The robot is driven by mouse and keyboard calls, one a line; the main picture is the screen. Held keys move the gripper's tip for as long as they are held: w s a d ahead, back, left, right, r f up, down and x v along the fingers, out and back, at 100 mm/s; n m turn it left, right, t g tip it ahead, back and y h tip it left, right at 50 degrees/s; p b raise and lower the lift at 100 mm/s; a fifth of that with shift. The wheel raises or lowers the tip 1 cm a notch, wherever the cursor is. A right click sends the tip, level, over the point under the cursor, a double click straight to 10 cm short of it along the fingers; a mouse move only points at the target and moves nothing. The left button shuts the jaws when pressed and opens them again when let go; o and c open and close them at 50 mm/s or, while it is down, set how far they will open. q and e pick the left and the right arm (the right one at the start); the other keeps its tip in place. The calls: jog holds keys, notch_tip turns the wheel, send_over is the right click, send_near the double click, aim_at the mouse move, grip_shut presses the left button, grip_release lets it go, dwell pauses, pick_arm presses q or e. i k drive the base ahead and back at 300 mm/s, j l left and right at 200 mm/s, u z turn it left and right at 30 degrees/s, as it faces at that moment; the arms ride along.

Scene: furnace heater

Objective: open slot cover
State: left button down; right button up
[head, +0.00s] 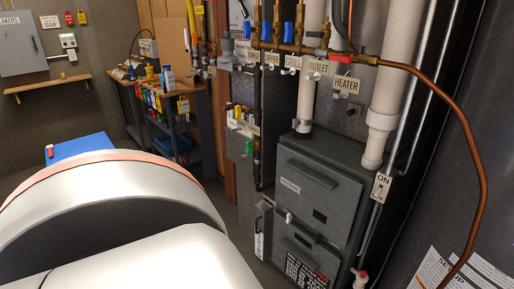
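The grey furnace (318,190) stands at centre right, with an upper front panel and a lower front panel (305,256). A narrow grey vertical piece (265,217) with a white upright label (259,246) is at the furnace's left side. It may be the slot cover; it looks shut, but I cannot be sure at this size. Neither of my grippers shows. A large white rounded part, probably my own arm, fills the lower left foreground and hides the floor there.
Pipes, labelled valves (290,62) and a copper line (470,130) run above and right of the furnace. A workbench (180,85) with bottles and tools stands at the back. A grey wall box (22,43) and a shelf (47,86) are at far left.

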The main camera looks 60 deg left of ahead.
aim_at(263, 211)
jog(key=u, duration=1.9)
jog(key=i+j+z, duration=0.1)
jog(key=i, duration=0.4)
jog(key=i+j+z, duration=0.15)
jog(key=i+j, duration=0.25)
jog(key=i+j+z, duration=0.1)
jog(key=i+j, duration=0.2)
jog(key=i, duration=0.25)
